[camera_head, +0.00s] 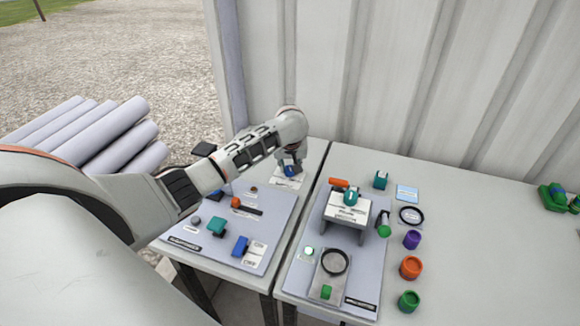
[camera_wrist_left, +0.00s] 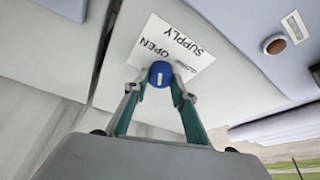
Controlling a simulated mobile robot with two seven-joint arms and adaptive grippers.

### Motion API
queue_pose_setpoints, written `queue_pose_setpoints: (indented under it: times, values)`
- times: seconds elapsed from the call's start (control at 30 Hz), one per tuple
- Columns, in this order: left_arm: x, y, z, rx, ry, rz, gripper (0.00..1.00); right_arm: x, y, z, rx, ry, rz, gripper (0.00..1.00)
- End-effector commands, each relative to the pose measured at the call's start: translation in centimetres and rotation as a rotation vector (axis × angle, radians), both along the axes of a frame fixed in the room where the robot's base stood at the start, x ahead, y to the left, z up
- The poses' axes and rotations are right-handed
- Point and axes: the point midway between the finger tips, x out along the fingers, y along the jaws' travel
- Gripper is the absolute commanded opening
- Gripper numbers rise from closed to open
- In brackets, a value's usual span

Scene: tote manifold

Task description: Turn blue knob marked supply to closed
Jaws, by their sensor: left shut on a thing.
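The blue supply knob (camera_wrist_left: 161,74) sits on a white label (camera_wrist_left: 178,48) that reads SUPPLY and OPEN in the left wrist view; a further word on it is partly hidden by the knob. My left gripper (camera_wrist_left: 158,88) is shut on the knob, with one finger on either side. In the head view the left gripper (camera_head: 291,165) reaches down over the blue knob (camera_head: 291,171) at the back of the left table, beside its label (camera_head: 289,182). A white mark shows on the knob's top. My right gripper is not in view.
A grey panel (camera_head: 265,215) with a teal block, a blue block and an orange knob lies on the left table. The right table (camera_head: 480,250) holds another panel, a small white stand (camera_head: 347,209) and several coloured caps. A ribbed wall (camera_head: 420,80) rises behind.

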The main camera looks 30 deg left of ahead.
Motion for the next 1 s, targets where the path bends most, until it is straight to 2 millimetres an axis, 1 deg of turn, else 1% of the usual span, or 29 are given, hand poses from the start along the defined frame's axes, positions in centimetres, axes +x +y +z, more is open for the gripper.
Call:
queue_pose_setpoints:
  times: [0.27,1.0]
  values:
    - [-0.18,0.21,-0.11,-0.001,0.001,-0.198,0.04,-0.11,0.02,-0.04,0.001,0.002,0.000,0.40]
    - [-0.09,0.57,-0.04,-0.002,0.000,-0.882,0.04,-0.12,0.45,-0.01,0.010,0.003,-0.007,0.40]
